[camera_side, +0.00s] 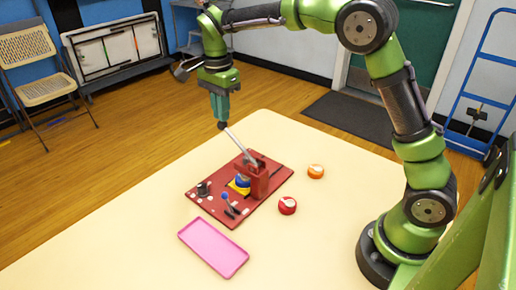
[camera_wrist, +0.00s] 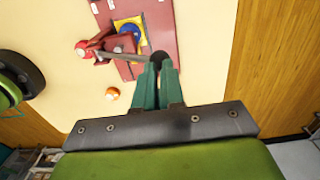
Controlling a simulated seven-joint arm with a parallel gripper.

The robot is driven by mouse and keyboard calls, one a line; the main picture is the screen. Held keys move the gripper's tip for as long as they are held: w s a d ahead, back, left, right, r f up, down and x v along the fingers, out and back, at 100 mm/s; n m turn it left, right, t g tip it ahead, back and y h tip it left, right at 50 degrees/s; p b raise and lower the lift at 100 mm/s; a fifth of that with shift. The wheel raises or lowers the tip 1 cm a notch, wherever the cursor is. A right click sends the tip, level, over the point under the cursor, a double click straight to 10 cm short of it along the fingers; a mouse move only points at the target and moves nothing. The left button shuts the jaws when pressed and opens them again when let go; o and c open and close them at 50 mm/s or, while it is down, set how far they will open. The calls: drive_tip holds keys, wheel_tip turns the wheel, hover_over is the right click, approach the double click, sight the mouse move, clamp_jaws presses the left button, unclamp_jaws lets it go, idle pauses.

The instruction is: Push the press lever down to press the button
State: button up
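The press is a red upright block (camera_side: 258,181) on a dark red board (camera_side: 215,184). Its grey lever (camera_side: 240,145) slopes up toward the back left and ends in a black knob (camera_side: 221,126). A blue button (camera_side: 243,181) sits on a yellow square beside the block. My gripper (camera_side: 221,117) points down with its green fingertips right at the knob, the lever still raised. In the wrist view the fingers (camera_wrist: 158,68) look shut, close together, with the knob (camera_wrist: 159,58) just beyond their tips. I cannot tell whether they touch. The button also shows there (camera_wrist: 128,30).
A red round item (camera_side: 287,205) and an orange one (camera_side: 316,171) lie on the cream table (camera_side: 120,250) right of the board. A pink tray (camera_side: 213,248) lies in front of it. Small pieces, including a blue-knobbed one (camera_side: 225,197), sit on the board. The table's left is clear.

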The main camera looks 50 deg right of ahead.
drive_tip(key=shift+w+f, duration=0.4)
drive_tip(key=shift+f, duration=0.3)
drive_tip(key=shift+w+f, duration=0.4)
drive_tip(key=shift+f, duration=0.3)
idle(1.3)
drive_tip(key=shift+w+f, duration=0.15)
drive_tip(key=shift+f, duration=0.5)
drive_tip(key=shift+w+f, duration=0.15)
drive_tip(key=shift+f, duration=0.45)
idle(1.3)
wheel_tip(320, 180, up, 9)
idle(0.9)
drive_tip(key=shift+f, duration=0.1)
idle(0.8)
